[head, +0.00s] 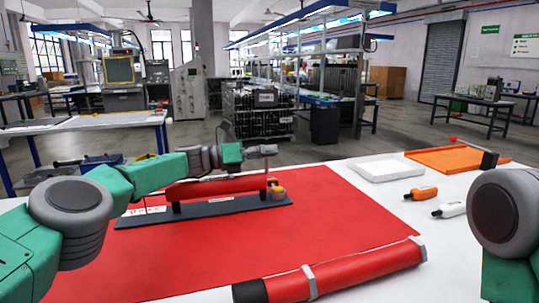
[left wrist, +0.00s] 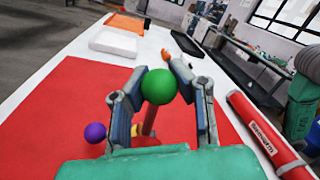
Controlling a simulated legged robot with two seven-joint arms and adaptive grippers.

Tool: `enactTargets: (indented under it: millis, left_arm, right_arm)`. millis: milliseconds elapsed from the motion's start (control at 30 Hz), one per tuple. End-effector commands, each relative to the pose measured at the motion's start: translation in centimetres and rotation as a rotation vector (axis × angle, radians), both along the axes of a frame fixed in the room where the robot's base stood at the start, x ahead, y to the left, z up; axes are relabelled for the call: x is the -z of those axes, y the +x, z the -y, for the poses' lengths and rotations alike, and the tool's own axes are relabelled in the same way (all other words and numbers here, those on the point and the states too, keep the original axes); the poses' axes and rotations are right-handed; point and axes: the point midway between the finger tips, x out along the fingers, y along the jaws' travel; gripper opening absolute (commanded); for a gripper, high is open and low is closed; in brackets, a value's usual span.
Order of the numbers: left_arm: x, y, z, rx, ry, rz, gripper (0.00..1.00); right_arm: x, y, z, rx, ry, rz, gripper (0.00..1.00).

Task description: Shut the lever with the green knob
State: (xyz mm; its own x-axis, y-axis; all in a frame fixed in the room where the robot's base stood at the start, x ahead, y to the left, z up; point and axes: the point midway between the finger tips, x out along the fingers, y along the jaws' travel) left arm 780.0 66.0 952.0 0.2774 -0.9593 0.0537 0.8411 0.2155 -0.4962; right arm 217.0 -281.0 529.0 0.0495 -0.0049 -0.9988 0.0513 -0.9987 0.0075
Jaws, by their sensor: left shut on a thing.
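The green knob (left wrist: 158,86) sits between the two fingers of my left gripper (left wrist: 168,84) in the left wrist view. The gripper is shut on it. A red lever rod (left wrist: 149,120) runs down from the knob. In the head view my left gripper (head: 264,150) is above the right end of a red tube (head: 215,188) on a dark stand (head: 205,210). The lever rod stands roughly upright there, and the green knob cannot be made out. A purple knob (left wrist: 95,132) is left of the gripper in the left wrist view. My right gripper is out of view.
A second red tube (head: 370,264) lies at the front of the red mat (head: 300,225). A white tray (head: 385,169), an orange tray (head: 440,160), an orange bottle (head: 421,193) and a white bottle (head: 449,210) are at the right. The mat's middle is clear.

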Motion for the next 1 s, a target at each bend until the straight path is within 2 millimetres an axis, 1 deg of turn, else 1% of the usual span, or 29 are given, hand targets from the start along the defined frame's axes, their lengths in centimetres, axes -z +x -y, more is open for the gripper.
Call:
enactTargets:
  millis: [33,100,400,533,733,800,1000]
  left_arm:
    - [0.3,-0.1,0.1,0.003,0.004,-0.003,0.28]
    - [0.3,-0.1,0.1,0.003,0.004,-0.002,0.48]
    - [0.1,-0.1,0.0,0.001,0.003,0.000,0.48]
    - [0.1,-0.1,-0.6,0.000,0.002,-0.001,0.48]
    - [0.3,-0.9,-3.2,0.000,0.002,-0.001,0.48]
    - [0.4,-1.3,-5.0,-0.002,0.003,-0.002,0.48]
    - [0.7,-2.4,-8.9,0.000,0.002,-0.002,0.48]
  right_arm:
    - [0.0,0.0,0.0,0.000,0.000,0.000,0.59]
    - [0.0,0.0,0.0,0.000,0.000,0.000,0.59]
    - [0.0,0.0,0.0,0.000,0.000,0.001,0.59]
    - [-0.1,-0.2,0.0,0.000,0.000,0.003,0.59]
    - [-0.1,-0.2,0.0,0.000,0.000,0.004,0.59]
    - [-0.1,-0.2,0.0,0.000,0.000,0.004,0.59]
    - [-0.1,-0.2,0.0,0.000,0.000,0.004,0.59]
